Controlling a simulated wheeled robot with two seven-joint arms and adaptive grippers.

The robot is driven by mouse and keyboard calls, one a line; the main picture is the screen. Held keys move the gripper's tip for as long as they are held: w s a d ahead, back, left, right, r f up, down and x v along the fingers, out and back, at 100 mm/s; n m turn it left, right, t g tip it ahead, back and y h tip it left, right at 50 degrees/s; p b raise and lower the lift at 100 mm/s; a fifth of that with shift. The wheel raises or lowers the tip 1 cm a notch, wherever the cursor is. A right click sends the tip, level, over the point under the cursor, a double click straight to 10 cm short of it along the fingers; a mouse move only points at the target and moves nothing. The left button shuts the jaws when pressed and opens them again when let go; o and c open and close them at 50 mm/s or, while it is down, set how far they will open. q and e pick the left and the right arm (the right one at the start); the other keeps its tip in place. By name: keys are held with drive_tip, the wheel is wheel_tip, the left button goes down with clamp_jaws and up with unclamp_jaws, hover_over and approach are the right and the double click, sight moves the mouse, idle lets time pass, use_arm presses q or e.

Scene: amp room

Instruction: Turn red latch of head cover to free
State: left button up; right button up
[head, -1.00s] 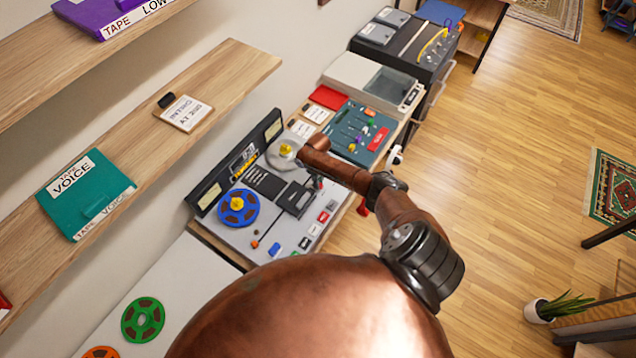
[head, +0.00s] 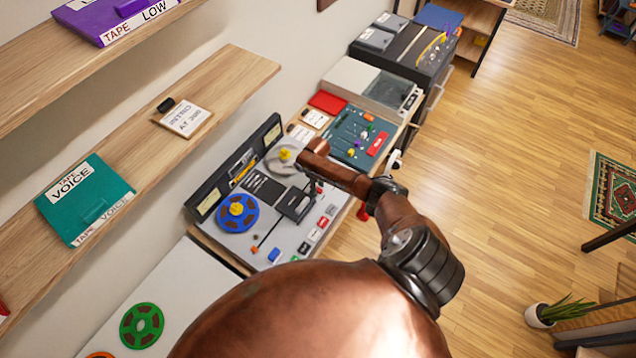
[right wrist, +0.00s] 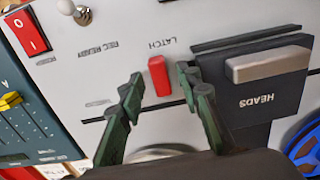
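The red latch (right wrist: 159,76) shows in the right wrist view, next to the word LATCH on the light grey deck panel. The dark head cover (right wrist: 292,95), marked HEADS, with a grey-brown bar, lies to its right; it also shows in the head view (head: 297,203). My right gripper (right wrist: 160,84) is open, with its dark green fingertips on either side of the latch and small gaps visible. In the head view the right gripper is small and dark under my copper wrist, and I cannot make out the latch there. My left gripper is not in view.
The tape deck carries a blue reel (head: 238,211) and a grey reel (head: 283,157). A red power switch (right wrist: 28,34) and a metal toggle (right wrist: 74,10) sit near the latch. A teal panel with knobs (head: 345,134) lies beyond. Wooden shelves (head: 215,85) overhang at left.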

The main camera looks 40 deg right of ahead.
sight(318, 188)
wheel_tip(318, 188, up, 12)
drive_tip(key=shift+f, duration=0.15)
idle(0.7)
